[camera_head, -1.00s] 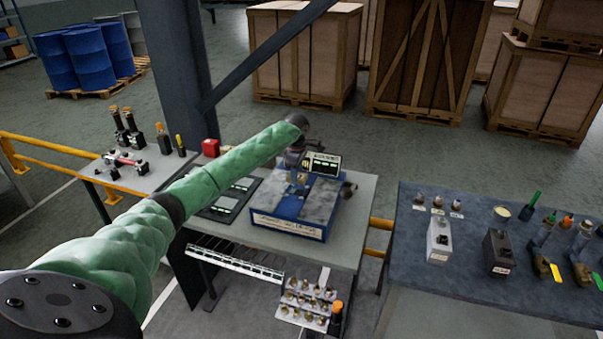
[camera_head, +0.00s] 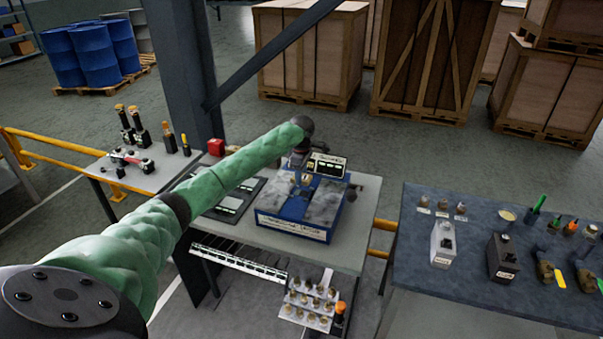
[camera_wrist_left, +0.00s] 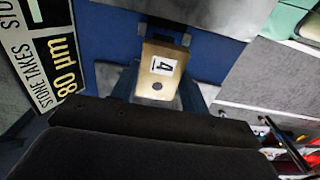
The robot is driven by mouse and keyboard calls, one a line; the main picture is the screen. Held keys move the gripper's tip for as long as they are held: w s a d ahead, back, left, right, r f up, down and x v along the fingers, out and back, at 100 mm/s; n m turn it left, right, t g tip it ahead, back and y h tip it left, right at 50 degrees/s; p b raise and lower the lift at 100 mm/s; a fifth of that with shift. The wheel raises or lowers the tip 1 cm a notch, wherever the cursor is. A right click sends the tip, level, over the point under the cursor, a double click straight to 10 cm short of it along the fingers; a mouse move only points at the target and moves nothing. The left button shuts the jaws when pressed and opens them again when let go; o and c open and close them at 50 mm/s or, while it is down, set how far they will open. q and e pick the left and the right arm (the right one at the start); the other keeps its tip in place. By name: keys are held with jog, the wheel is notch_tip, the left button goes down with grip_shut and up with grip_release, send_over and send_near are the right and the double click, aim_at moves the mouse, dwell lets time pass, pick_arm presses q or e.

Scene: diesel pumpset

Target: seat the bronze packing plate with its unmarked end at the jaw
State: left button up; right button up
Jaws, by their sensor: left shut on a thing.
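The bronze packing plate (camera_wrist_left: 162,68) is a small tan block in the left wrist view. Its visible face bears a white label with a black 4 and a dark round spot below it. My left gripper (camera_wrist_left: 158,95) is shut on it, with a finger on each side. In the head view my left gripper (camera_head: 303,177) is small, above the blue unit with grey slabs (camera_head: 292,226). The plate's far end is near the blue surface in the wrist view; I cannot tell whether it touches. The jaw is not clear to me. My right gripper is not in view.
A small display (camera_head: 327,165) stands behind the blue unit. A dark tray (camera_head: 243,200) lies to its left. The side table (camera_head: 420,275) at right holds several blocks and tools. A rack of small parts (camera_head: 312,300) is below the bench. A sign (camera_wrist_left: 45,75) is close at left.

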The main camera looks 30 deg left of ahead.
aim_at(301, 193)
pick_arm(q)
notch_tip(301, 193, down, 3)
jog(key=shift+f+p, duration=0.15)
jog(key=shift+p, duration=0.4)
jog(key=shift+f, duration=0.6)
jog(key=shift+p, duration=0.4)
jog(key=shift+p, duration=0.35)
jog(key=shift+f, duration=0.7)
dwell(0.6)
